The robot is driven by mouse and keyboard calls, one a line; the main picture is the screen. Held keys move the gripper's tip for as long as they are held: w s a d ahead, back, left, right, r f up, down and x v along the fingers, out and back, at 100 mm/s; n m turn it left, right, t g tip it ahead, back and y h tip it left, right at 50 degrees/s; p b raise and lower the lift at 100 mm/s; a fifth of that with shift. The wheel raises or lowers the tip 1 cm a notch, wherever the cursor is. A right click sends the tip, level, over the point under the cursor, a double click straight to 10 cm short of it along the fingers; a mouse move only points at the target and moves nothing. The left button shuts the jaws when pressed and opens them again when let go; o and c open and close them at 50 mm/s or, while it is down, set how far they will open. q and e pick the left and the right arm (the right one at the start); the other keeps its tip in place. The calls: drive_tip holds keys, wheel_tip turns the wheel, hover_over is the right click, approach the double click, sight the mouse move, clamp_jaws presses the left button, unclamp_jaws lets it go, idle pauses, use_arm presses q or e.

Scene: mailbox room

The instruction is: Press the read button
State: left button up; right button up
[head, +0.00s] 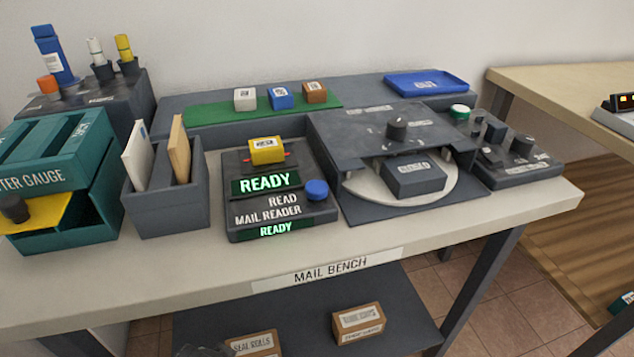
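The mail reader (280,210) is a dark box in the middle of the bench, with two green lit displays that say READY. Its blue round button (317,189) is at the right of its front panel, beside the word READ, and nothing covers it. A yellow labelled block (266,150) sits in the top of the reader, with small red marks at its sides. Neither of my grippers shows in the head view.
A grey holder (168,212) with two upright envelopes stands left of the reader, and a teal letter gauge (60,180) farther left. A turntable machine (385,135) stands to the right. The bench front (220,262) is bare. Small blocks stand on a green strip (215,112) behind.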

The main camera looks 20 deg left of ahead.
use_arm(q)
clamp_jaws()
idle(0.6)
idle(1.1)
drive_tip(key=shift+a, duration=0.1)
